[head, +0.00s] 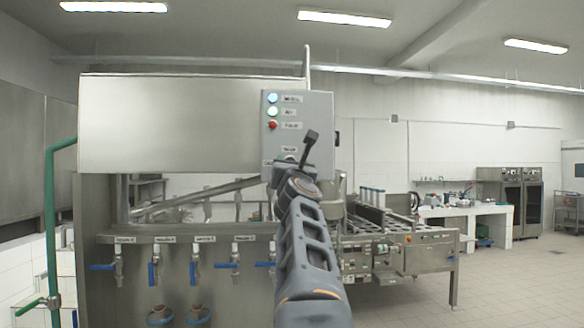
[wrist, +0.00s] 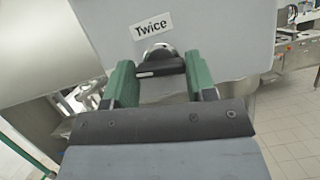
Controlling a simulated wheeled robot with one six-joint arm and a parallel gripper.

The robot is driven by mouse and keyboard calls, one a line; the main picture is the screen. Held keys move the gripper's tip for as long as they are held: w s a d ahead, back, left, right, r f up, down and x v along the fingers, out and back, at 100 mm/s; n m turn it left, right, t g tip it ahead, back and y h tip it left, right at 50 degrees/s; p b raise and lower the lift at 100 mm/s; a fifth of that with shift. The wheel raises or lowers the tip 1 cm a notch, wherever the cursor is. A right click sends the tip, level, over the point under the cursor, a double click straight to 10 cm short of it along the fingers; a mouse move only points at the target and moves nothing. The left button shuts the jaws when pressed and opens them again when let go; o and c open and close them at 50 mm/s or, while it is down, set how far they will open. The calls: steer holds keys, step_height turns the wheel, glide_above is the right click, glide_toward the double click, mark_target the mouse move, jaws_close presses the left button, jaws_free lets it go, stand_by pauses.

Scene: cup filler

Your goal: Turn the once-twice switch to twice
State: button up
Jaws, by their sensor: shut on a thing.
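The once-twice switch (wrist: 160,64) is a dark knob on a round metal base, just below a white "Twice" label (wrist: 151,26) in the wrist view. A short white mark shows on the left part of the knob. My gripper (wrist: 160,76) has its green fingers on either side of the knob and is shut on it. In the head view my gripper (head: 291,172) is at the lower part of the grey control box (head: 322,112). My arm and gripper hide most of the switch there, and any "Once" label is not readable.
Several labelled buttons, including a red one (head: 272,125), sit above the switch on the box. A large steel tank (head: 170,125) is to the left. Valves with blue handles (head: 195,270) line up below.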

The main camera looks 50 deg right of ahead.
steer(key=shift+m+g+h, duration=0.6)
steer(key=shift+m, duration=0.5)
steer(key=shift+w+a+r+m+g+p, duration=0.1)
steer(key=shift+m+g+p, duration=0.8)
steer(key=shift+m, duration=2.05)
steer(key=shift+r+m+g+p, duration=0.1)
steer(key=shift+m+g+p, duration=0.25)
steer(key=shift+m+g, duration=1.85)
steer(key=shift+w+a+m+g+p, duration=0.1)
steer(key=shift+m+g+p, duration=0.45)
steer(key=shift+m, duration=3.1)
steer(key=shift+m+y, duration=0.3)
steer(key=o, duration=0.9)
steer(key=shift+s, duration=0.1)
steer(key=shift+o, duration=0.2)
